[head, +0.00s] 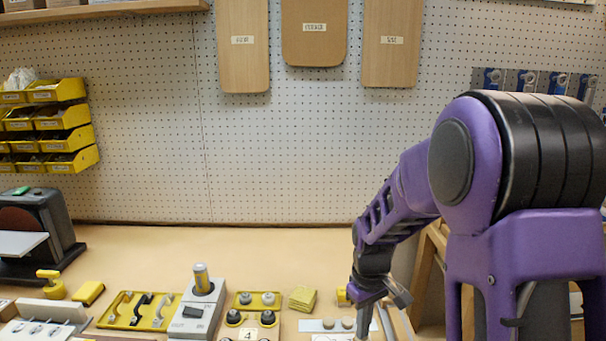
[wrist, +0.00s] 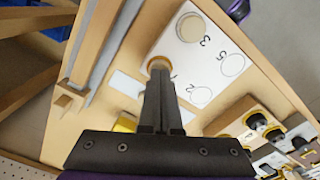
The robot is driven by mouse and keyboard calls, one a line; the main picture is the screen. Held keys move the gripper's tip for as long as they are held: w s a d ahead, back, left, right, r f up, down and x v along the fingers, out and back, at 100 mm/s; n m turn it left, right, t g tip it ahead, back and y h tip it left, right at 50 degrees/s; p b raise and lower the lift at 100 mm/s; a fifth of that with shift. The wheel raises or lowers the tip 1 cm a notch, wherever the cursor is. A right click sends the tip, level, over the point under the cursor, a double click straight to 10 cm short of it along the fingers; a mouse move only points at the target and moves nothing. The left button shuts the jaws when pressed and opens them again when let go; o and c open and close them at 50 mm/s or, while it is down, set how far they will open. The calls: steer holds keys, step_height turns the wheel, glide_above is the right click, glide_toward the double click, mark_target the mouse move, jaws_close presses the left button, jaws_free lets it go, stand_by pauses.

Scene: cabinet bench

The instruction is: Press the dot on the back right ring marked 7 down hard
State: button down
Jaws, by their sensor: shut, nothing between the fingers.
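A white board with numbered rings (wrist: 212,47) shows in the wrist view. A tan round dot (wrist: 158,62) sits at its edge, just beyond my fingertips. The mark beside this dot is mostly hidden by my fingers, so I cannot read it surely as 7. Another tan dot (wrist: 191,28) lies in the ring marked 3. The rings marked 5 (wrist: 233,65) and 2 (wrist: 201,95) look empty. My gripper (wrist: 158,76) is shut and empty, its tips overlapping the near edge of the first dot; I cannot tell whether they touch. In the head view my gripper (head: 364,326) points down at the bottom edge.
Further left are a yellow sponge stack (head: 302,298), a knob board (head: 252,317), a grey switch box (head: 198,310) and a yellow handle tray (head: 122,318). The bench behind them is clear.

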step_height(320, 180, up, 11)
steer(key=p, duration=0.8)
steer(key=shift+f, duration=0.15)
